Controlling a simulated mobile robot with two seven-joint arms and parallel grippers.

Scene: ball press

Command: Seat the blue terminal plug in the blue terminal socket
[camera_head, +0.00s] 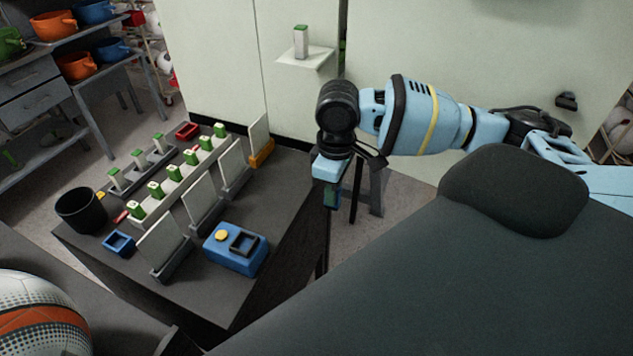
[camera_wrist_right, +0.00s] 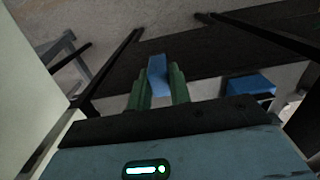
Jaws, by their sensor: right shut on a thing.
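My right gripper (camera_head: 331,196) points down beside the right edge of the dark table, apart from it. In the right wrist view its green fingers (camera_wrist_right: 158,88) are shut on a small blue piece, which looks like the blue terminal plug (camera_wrist_right: 158,74). A blue block (camera_head: 224,259) with a black square frame and a yellow disc on top sits near the table's right edge, left of the gripper. It looks like the blue terminal socket, and a blue block also shows in the right wrist view (camera_wrist_right: 249,85). My left gripper is not in view.
Upright pale panels (camera_head: 201,201) stand in a row on the dark table (camera_head: 205,302), behind the blue block. Several green-topped white pieces stand behind them. A black cup (camera_head: 80,211), a small blue tray (camera_head: 119,243) and a red tray (camera_head: 188,130) are on the table too.

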